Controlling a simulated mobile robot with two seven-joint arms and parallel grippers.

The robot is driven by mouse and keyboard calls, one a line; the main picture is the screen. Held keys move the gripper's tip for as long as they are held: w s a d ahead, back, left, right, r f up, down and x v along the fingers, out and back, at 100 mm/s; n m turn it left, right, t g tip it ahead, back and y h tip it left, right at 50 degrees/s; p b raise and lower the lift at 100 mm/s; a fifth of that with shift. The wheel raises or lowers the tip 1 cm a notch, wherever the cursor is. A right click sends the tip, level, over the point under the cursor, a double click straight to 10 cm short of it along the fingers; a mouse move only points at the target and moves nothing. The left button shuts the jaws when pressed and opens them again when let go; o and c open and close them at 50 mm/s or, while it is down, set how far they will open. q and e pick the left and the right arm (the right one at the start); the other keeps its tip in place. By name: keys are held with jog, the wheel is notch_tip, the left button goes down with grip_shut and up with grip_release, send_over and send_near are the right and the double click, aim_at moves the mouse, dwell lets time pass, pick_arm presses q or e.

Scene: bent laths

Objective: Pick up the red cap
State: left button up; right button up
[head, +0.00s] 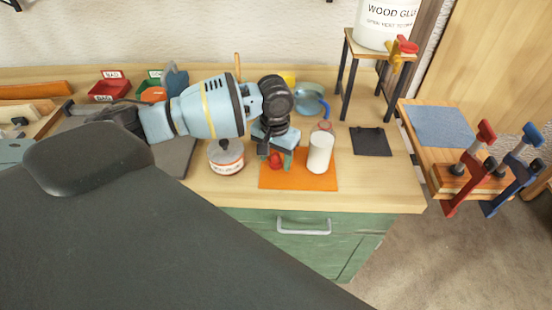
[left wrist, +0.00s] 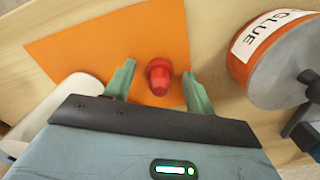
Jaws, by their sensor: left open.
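The red cap (head: 275,161) sits on the orange mat (head: 263,181) on the workbench. It also shows in the left wrist view (left wrist: 159,75), with a narrower top part and a wider base. My left gripper (head: 280,160) is over the mat at the cap. In the left wrist view its two green fingers (left wrist: 156,80) are apart, with the cap between them and a gap on each side. The fingers do not look closed on the cap. My right gripper is not in view.
A glue tin (head: 226,157) stands close beside the gripper, left of the mat; its label shows in the left wrist view (left wrist: 268,38). A white cylinder (head: 319,155) stands on the mat's right. A dark square (head: 370,141) lies farther right.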

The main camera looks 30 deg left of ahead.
pick_arm(q)
jog(key=shift+c, duration=0.4)
jog(key=c, duration=1)
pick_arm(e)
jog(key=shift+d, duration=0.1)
pick_arm(q)
jog(key=shift+o, duration=0.2)
jog(key=shift+r, duration=0.15)
